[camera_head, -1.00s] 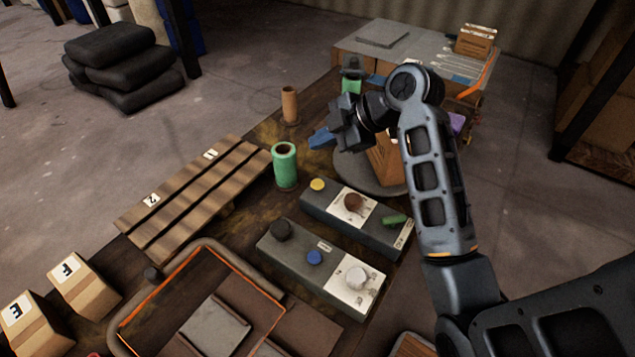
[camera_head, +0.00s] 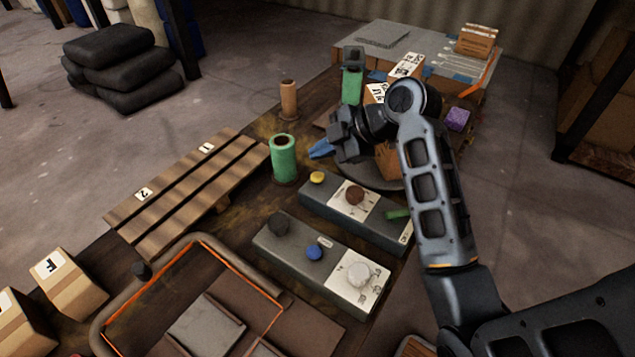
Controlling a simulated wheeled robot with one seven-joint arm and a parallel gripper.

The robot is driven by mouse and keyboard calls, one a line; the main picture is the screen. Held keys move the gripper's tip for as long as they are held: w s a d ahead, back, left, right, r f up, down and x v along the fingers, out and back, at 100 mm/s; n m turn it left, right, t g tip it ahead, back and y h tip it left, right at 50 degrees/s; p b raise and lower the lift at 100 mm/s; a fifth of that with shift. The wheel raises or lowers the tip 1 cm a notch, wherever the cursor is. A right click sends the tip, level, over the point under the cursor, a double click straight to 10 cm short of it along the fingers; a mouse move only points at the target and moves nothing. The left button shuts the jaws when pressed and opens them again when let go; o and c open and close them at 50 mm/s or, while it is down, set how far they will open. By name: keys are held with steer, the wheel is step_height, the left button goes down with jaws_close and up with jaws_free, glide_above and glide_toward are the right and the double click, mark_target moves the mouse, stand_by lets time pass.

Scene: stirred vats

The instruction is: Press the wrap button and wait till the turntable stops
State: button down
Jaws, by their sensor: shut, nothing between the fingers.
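A grey turntable disc (camera_head: 352,176) lies behind the two control boxes, carrying a cardboard box (camera_head: 387,160) partly hidden by my arm. The nearer control box (camera_head: 318,268) has a black knob (camera_head: 278,224), a blue button (camera_head: 314,253) and a white knob (camera_head: 359,274). The farther control box (camera_head: 333,210) has a yellow button (camera_head: 317,177), a brown knob (camera_head: 355,195) and a green part (camera_head: 397,214). The panel lettering is too small to read, so I cannot tell which is the wrap button. My gripper (camera_head: 343,146) is shut and empty, above the turntable's left side, apart from the buttons.
A green roll (camera_head: 284,158) and a brown tube (camera_head: 289,99) stand left of the turntable. A slatted pallet (camera_head: 187,192) lies farther left. An orange-edged tray (camera_head: 110,325) is at the front. A grey-topped table (camera_head: 440,48) with boxes is behind.

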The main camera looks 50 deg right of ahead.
mark_target(321, 177)
steer(key=shift+f+b, duration=0.85)
steer(key=shift+f, duration=0.75)
stand_by(0.7)
steer(key=shift+f, duration=0.4)
steer(key=shift+f+b, duration=0.65)
steer(key=shift+b, duration=0.05)
stand_by(0.7)
steer(key=shift+r, duration=0.1)
steer(key=shift+r+p, duration=0.9)
steer(key=shift+r, duration=0.1)
